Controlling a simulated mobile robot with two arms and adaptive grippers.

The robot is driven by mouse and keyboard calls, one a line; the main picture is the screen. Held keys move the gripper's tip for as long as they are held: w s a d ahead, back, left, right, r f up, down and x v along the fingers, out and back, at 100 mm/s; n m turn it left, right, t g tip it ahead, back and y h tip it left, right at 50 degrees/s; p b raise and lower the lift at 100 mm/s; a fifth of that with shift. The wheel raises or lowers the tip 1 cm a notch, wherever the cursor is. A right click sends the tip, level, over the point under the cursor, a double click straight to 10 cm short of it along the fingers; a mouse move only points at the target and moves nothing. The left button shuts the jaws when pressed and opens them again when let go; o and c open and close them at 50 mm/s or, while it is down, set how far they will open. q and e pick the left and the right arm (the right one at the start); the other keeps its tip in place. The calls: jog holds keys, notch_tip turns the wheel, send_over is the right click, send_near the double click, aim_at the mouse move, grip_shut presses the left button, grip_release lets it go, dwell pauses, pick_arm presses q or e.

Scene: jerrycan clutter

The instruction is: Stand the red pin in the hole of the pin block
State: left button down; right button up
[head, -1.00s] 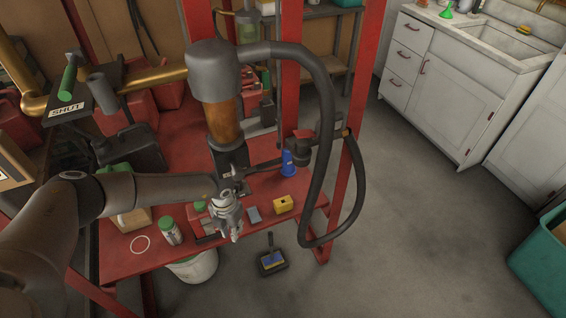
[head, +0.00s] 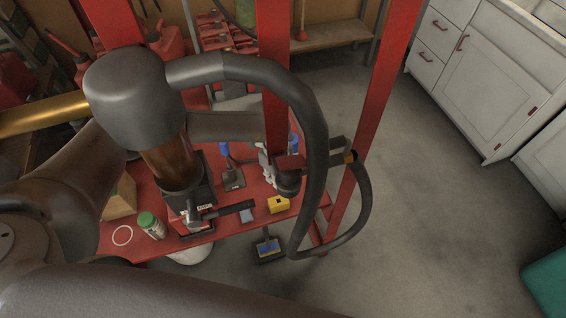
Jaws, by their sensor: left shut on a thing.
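The yellow pin block (head: 278,204) sits near the front right of the red table, with a dark hole in its top. My left gripper (head: 266,168) is behind and slightly left of the block in the picture, partly covered by the red post and the pump nozzle. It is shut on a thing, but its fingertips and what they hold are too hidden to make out. I cannot pick out the red pin against the red table and post. My right gripper is not in view.
The dark pump (head: 135,95) with its thick hose (head: 315,130) and a red post (head: 274,75) stand around the gripper. A grey block (head: 246,216), a green-capped can (head: 152,224) and a white ring (head: 122,235) are on the table. A dustpan (head: 268,249) lies below the front edge.

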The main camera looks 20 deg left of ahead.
pick_arm(q)
jog(key=shift+w+d+r, duration=0.1)
jog(key=shift+w, duration=0.1)
jog(key=shift+s+r, duration=0.1)
jog(key=shift+s, duration=0.05)
notch_tip(320, 180, down, 3)
jog(key=shift+r+b, duration=0.2)
jog(key=shift+b, duration=0.6)
jog(key=shift+f+b, duration=1.15)
jog(key=shift+f, duration=0.5)
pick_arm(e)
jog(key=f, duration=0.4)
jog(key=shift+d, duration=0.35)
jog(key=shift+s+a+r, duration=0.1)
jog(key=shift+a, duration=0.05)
pick_arm(q)
jog(key=shift+p, duration=0.5)
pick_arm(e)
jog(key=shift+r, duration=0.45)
pick_arm(q)
jog(key=shift+f+b, duration=1.9)
jog(key=shift+f, duration=0.65)
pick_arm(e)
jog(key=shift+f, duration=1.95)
